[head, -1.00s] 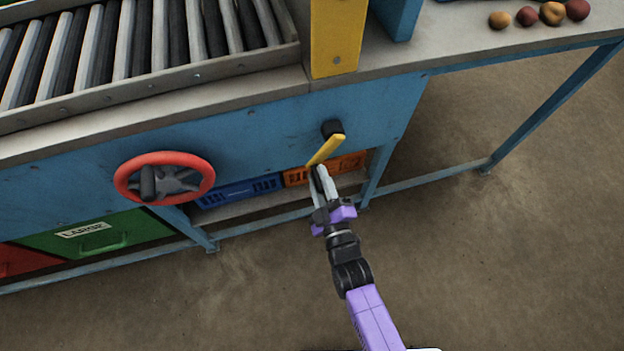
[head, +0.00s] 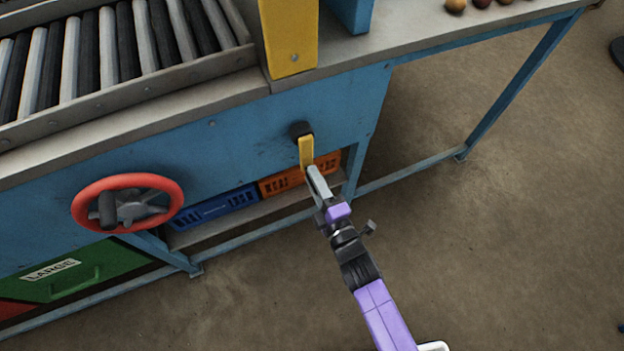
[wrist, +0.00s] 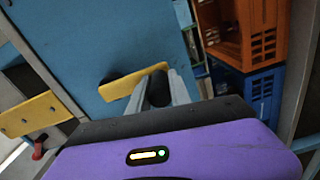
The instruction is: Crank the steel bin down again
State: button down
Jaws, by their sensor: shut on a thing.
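A yellow crank arm (head: 306,151) with a black hub (head: 301,130) is on the front of the blue bench panel. In the head view it hangs almost straight down. My gripper (head: 313,172) is at its lower end. In the wrist view the fingers (wrist: 168,88) are closed around a dark handle (wrist: 158,89) at the end of the yellow crank arm (wrist: 135,81). I cannot make out a steel bin in either view.
A red handwheel (head: 127,203) is left of the crank. Blue (head: 215,208) and orange (head: 298,176) crates sit on the shelf below. A yellow post (head: 291,38) stands above, beside the rollers (head: 110,60). Open floor (head: 480,260) lies to the right.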

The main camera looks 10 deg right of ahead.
jog(key=shift+d+f, duration=0.15)
jog(key=shift+d, duration=0.1)
jog(key=c, duration=1.5)
grip_release()
jog(key=o, duration=0.3)
jog(key=shift+a, duration=0.1)
jog(key=shift+s, duration=0.1)
jog(key=v, duration=0.7)
jog(key=shift+s+p, duration=0.3)
jog(key=shift+p, duration=0.05)
